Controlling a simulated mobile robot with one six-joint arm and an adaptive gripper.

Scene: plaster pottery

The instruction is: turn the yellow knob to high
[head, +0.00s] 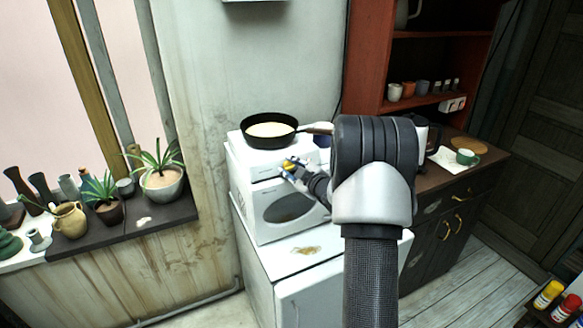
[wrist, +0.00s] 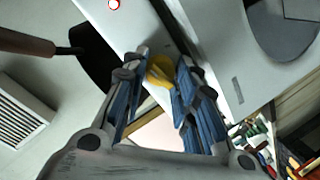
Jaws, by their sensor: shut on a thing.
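The yellow knob (wrist: 159,70) is on the front panel of the white stove (head: 248,205). In the wrist view it sits between the two blue-padded fingers of my gripper (wrist: 160,82), which is shut on it. In the head view my gripper (head: 289,171) reaches the knob (head: 287,164) from the right, and the fingers partly cover it. The knob's setting cannot be read. A small red light with a white ring (wrist: 114,4) shows on the white surface in the wrist view.
A black frying pan (head: 269,129) with pale contents sits on top of the stove, its handle pointing right. A red-brown shelf (head: 369,60) and a dark cabinet (head: 440,220) with a green cup (head: 466,157) stand at the right. Potted plants (head: 160,180) line the window sill at the left.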

